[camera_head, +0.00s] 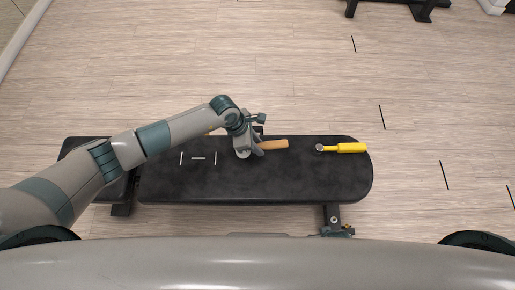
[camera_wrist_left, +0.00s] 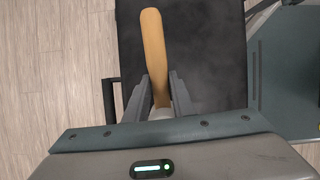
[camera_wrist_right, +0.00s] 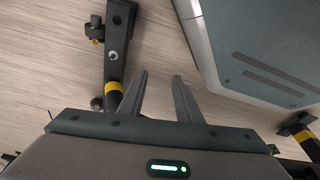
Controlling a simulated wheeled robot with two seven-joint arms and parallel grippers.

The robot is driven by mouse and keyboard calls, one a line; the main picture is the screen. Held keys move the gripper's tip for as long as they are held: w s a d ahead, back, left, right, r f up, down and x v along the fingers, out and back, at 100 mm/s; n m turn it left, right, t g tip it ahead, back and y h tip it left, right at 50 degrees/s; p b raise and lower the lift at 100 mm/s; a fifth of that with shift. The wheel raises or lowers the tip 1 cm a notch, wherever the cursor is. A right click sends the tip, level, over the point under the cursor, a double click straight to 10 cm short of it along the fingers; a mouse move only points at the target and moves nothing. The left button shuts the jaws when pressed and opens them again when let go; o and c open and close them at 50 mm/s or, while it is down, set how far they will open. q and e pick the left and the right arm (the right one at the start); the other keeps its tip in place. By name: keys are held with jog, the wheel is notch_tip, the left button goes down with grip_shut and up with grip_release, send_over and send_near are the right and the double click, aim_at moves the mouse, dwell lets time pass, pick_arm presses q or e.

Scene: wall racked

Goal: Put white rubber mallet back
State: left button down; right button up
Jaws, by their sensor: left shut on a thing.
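The mallet's tan wooden handle (camera_head: 273,145) sticks out to the right of my left gripper (camera_head: 254,149) above the black padded bench. In the left wrist view the handle (camera_wrist_left: 153,50) points away from my left gripper (camera_wrist_left: 160,100), which is shut on the mallet near the handle's base. A small pale part shows between the fingers there; most of the head is hidden. Thin white marks (camera_head: 199,158) show on the bench left of the gripper. My right gripper (camera_wrist_right: 160,95) is open and empty, above the floor.
The black bench (camera_head: 250,187) lies across the middle of the head view. A bench leg (camera_wrist_right: 118,55) shows beside my right gripper. The wood floor beyond the bench is mostly clear.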

pick_arm(q)
notch_tip(320, 180, down, 2)
jog(key=shift+f, duration=0.35)
jog(key=shift+s+f, duration=0.1)
jog(key=c, duration=1.6)
grip_release()
jog(key=shift+f, duration=0.15)
jog(key=shift+o, duration=0.4)
pick_arm(e)
jog(key=shift+f, duration=0.35)
pick_arm(q)
jog(key=shift+f, duration=0.1)
